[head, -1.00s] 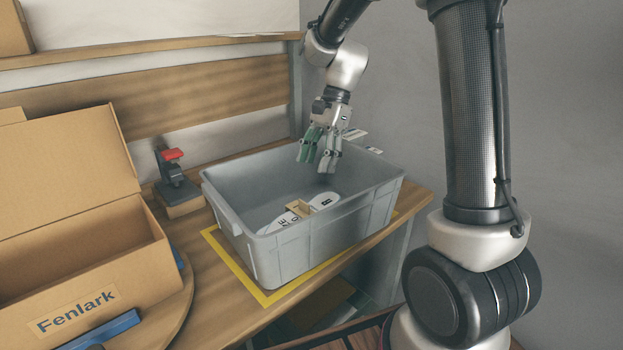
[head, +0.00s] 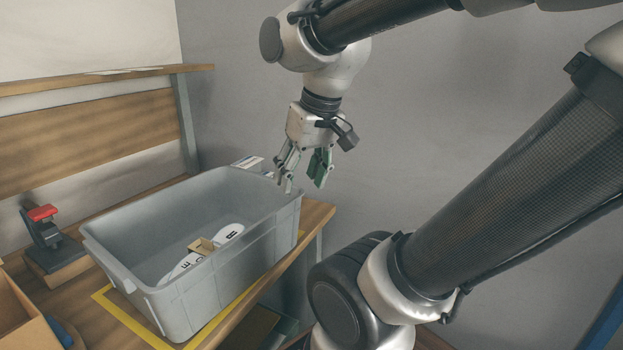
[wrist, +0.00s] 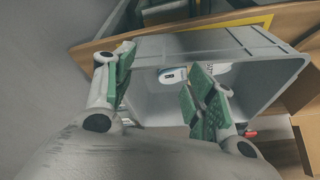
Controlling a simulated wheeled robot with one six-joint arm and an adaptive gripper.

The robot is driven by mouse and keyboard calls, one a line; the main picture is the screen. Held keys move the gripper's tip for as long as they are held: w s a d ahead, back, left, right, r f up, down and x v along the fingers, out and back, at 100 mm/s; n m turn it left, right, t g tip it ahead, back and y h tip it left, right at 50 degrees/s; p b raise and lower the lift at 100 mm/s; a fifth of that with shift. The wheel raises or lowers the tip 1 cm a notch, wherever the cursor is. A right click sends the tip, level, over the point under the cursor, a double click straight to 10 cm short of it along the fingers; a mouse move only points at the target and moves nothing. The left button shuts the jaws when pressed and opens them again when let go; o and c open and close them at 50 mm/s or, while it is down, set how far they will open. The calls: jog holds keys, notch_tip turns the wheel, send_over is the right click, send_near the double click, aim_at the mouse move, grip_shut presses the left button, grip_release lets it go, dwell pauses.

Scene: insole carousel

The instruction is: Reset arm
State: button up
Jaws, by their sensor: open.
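My gripper (head: 303,172) is open and empty. In the head view it hangs fingers down above the right rear side of the grey bin (head: 120,262). In the wrist view its two green-padded fingers (wrist: 160,92) are spread, with the grey bin (wrist: 270,75) behind them. White insoles (head: 230,232) with dark marks lie in the bin, with a small tan band (head: 201,246) around or across them; I cannot tell which. An insole end also shows between the fingers in the wrist view (wrist: 173,75).
The bin stands on a wooden table inside a yellow outline (head: 112,297). A red-topped clamp-like device (head: 45,228) is at the left. A cardboard box (head: 18,318) is at the lower left. Small labelled items (head: 248,163) lie behind the bin. A grey wall rises at the right.

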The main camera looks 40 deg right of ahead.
jog(key=shift+s+d+f+n+t, duration=0.15)
jog(key=shift+s+d+n+t, duration=0.15)
jog(key=shift+s, duration=0.2)
jog(key=shift+s+d+f+n+t, duration=0.1)
jog(key=shift+s+d+n, duration=0.05)
jog(key=shift+s+n, duration=0.3)
dwell(0.7)
